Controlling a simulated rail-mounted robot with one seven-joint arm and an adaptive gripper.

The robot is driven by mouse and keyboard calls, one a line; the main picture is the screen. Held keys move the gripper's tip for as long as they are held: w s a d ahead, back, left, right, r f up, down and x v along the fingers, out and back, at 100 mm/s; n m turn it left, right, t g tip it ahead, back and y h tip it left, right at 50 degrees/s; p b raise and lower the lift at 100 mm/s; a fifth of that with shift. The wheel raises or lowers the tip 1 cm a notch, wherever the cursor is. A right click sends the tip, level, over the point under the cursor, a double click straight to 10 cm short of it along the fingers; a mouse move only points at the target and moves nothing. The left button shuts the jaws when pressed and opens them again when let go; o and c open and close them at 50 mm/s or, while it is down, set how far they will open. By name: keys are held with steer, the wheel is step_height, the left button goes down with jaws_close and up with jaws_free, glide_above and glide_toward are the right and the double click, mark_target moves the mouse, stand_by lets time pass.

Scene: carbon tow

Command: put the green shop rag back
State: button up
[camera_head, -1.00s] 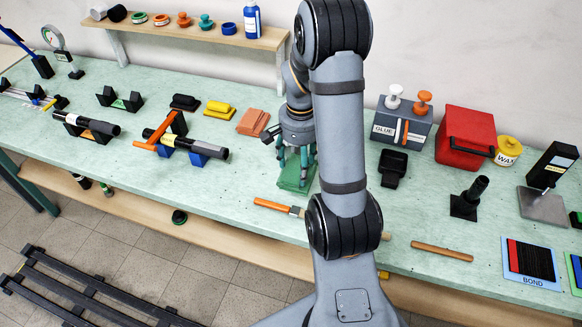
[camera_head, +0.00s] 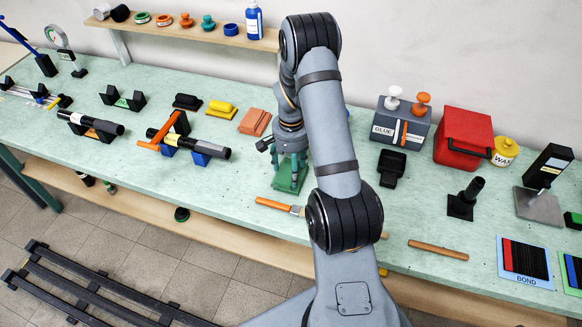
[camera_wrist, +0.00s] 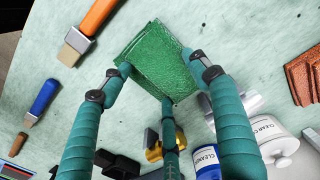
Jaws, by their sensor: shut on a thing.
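The green shop rag (camera_head: 286,183) is a folded flat green square near the middle of the workbench, just behind an orange-handled brush. My gripper (camera_head: 292,166) points down over it with its teal fingers shut on the rag. In the wrist view the rag (camera_wrist: 152,55) shows between the fingertips of my gripper (camera_wrist: 158,76), with fingers at its left, right and lower edges. Whether the rag touches the bench or hangs just above it I cannot tell.
The orange-handled brush (camera_head: 275,205) lies in front of the rag. A rust-coloured stack (camera_head: 254,122) and a yellow block (camera_head: 221,108) sit to the left behind it. The glue box (camera_head: 402,127) and red case (camera_head: 463,137) stand right. Bare bench lies left of the rag.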

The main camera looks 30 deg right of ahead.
steer(key=shift+f+b, duration=0.3)
steer(key=o, duration=1)
steer(key=shift+r, duration=0.1)
steer(key=shift+o, duration=0.6)
steer(key=shift+w+r+p, duration=0.1)
steer(key=shift+r+p, duration=0.2)
steer(key=shift+r, duration=0.2)
step_height(320, 180, up, 11)
steer(key=shift+r+b, duration=0.2)
steer(key=shift+b, duration=0.25)
